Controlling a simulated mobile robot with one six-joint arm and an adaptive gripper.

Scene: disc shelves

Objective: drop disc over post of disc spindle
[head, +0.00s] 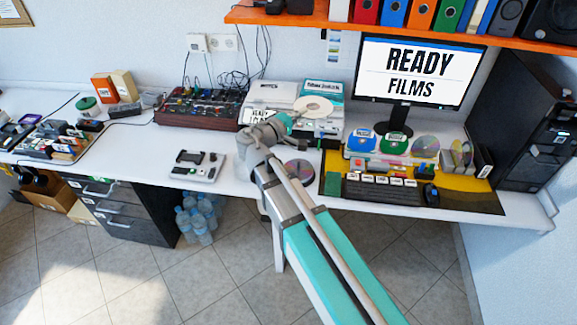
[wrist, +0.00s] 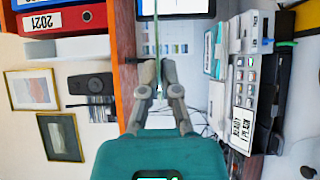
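My gripper (head: 296,113) is shut on the edge of a pale disc (head: 313,106) with a centre hole. The disc is held in the air, in front of the white and teal device at the back of the desk. In the wrist view, the disc (wrist: 157,40) shows edge-on as a thin greenish line between the fingertips (wrist: 158,84). A low, dark round thing (head: 299,168), seemingly the disc spindle, stands on the desk near its front edge, beside my arm. Its post is too small to make out clearly. The disc is apart from it, farther back.
A monitor (head: 415,72) and an orange shelf (head: 400,30) stand behind to the right. A yellow-black mat (head: 330,178) bears discs and a keyboard. A red-brown mixer (head: 197,107) is at the back left. A grey-white device (head: 198,170) lies on the left desk.

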